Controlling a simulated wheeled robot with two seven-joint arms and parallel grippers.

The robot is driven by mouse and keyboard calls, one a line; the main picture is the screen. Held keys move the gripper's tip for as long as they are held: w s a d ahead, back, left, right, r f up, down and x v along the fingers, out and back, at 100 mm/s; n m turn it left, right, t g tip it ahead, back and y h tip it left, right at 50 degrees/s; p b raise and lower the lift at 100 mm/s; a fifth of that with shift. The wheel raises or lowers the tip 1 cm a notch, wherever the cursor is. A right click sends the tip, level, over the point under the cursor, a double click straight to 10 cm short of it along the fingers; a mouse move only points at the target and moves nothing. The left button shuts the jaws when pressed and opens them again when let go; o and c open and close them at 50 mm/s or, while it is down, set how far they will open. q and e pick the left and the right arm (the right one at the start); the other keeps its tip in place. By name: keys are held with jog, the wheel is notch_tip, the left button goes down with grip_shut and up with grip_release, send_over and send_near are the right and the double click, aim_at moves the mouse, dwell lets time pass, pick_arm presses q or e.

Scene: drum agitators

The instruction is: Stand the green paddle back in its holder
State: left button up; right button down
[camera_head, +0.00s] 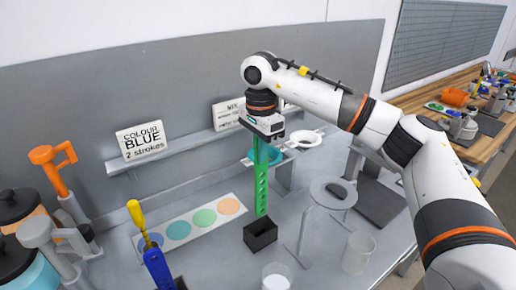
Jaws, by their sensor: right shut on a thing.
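The green paddle (261,188) hangs upright from my right gripper (262,137), which is shut on its upper end. It is a long flat strip with holes along it. Its lower end is just above a small black open-topped holder (260,236) on the grey bench, with a small gap seeming to show between them. The holder looks empty, though its inside is dark. My left gripper is not in view.
A teal ring (249,158) and a white ring (306,138) stick out near the paddle. A grey round stand (333,192) and clear beakers (358,252) are to the right. A strip of coloured discs (179,230), a blue paddle (157,268) and orange-handled drums are to the left.

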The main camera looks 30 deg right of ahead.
notch_tip(320, 180, down, 10)
jog(key=b, duration=0.6)
jog(key=shift+w+f, duration=0.15)
dwell(0.4)
jog(key=c, duration=1.5)
grip_release()
jog(key=shift+o, duration=0.2)
notch_tip(320, 180, up, 12)
jog(key=b, duration=0.1)
jog(key=shift+b, duration=0.4)
